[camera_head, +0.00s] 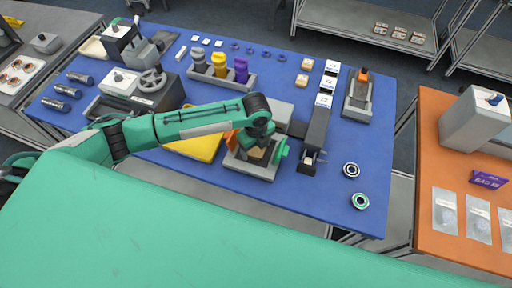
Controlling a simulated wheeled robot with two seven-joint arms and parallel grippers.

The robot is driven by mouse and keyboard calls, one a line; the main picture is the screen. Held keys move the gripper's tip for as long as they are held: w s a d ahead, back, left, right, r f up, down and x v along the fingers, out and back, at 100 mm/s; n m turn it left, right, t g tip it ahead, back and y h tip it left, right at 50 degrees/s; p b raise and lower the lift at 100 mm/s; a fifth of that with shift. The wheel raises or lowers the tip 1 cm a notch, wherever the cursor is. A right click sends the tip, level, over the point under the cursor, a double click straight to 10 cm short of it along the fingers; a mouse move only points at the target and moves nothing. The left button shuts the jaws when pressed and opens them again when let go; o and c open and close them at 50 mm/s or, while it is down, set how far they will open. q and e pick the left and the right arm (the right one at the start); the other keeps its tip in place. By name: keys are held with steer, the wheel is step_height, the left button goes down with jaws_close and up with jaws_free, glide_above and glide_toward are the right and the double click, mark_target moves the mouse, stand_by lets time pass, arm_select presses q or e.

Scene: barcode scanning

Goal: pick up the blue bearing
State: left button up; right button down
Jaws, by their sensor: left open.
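Two ring-shaped bearings lie flat near the front right corner of the blue table (310,195). The nearer bearing (360,208) has a green-teal ring. The farther bearing (351,177) looks dark with a pale centre, and I cannot tell whether it is blue. Several small dark blue rings (250,49) lie in a row at the back of the table. My left gripper (258,154) points down over a grey fixture (250,170), left of and apart from both bearings. My right gripper is not in view.
A grey scanning fixture (314,137) stands between my left gripper and the bearings. A yellow tray (202,149) lies under my left forearm. A rack with yellow and purple parts (221,72) stands behind. Bare blue table surrounds the bearings. An orange table (432,175) is at right.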

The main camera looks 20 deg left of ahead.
arm_select(q)
steer(key=shift+f, duration=0.1)
steer(key=c, duration=1.2)
